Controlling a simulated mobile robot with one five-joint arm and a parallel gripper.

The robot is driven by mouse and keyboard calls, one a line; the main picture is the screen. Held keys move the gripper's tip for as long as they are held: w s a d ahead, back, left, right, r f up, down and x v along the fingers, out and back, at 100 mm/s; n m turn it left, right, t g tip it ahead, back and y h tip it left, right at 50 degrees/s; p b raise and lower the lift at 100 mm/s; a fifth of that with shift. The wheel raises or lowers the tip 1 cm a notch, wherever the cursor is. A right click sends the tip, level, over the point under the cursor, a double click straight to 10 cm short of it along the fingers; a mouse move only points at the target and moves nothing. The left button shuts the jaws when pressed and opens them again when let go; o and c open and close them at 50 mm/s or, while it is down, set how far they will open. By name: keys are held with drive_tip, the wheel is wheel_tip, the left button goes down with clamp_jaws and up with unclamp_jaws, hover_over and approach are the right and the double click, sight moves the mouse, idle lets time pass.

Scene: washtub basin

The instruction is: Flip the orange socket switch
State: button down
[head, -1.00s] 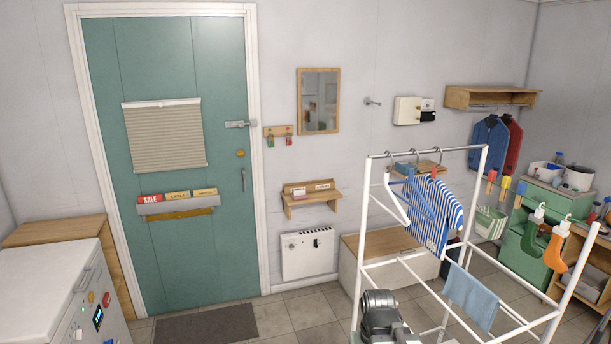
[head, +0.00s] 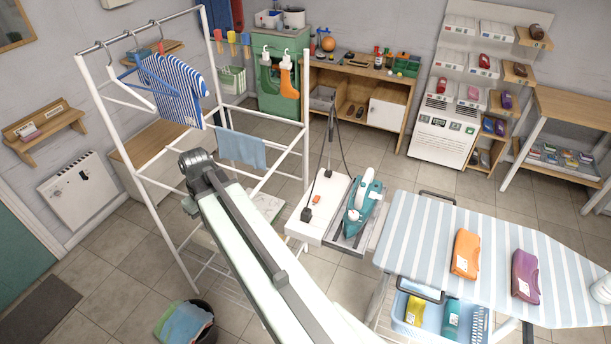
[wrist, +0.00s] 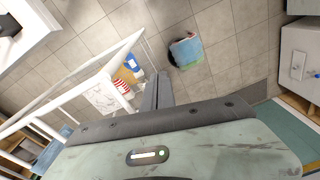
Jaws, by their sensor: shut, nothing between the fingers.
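The orange switch (head: 317,200) is a small patch on top of a white socket box (head: 328,212) in the head view. Black plugs (head: 306,214) sit in the box, with a cable rising from it. A teal iron (head: 361,202) stands right beside it. My gripper (wrist: 158,92) shows in the wrist view, its dark fingers together with nothing between them, over the floor. In the head view my arm crosses the lower middle, left of the socket box; I cannot make out the fingertips there. I cannot make out the switch in the wrist view.
A white drying rack (head: 150,207) with a striped shirt (head: 171,90) stands left of the box, close to my arm. A bucket (head: 205,332) stands on the floor.

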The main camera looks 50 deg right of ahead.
drive_tip(key=d+r, duration=0.1)
drive_tip(key=d, duration=0.1)
drive_tip(key=d+r, duration=0.1)
drive_tip(key=d, duration=0.4)
drive_tip(key=shift+w+r+p, duration=0.3)
drive_tip(key=shift+w+r, duration=0.1)
drive_tip(key=s+d+n, duration=0.1)
drive_tip(key=s+d, duration=0.3)
drive_tip(key=d, duration=0.7)
drive_tip(key=s+d+n+t, duration=0.1)
drive_tip(key=s+d, duration=0.4)
drive_tip(key=d, duration=0.6)
drive_tip(key=s+d+t, duration=0.1)
drive_tip(key=s+d, duration=0.4)
drive_tip(key=d, duration=0.7)
drive_tip(key=shift+r+n, duration=0.25)
drive_tip(key=shift+n, duration=0.15)
drive_tip(key=shift+d+f, duration=0.1)
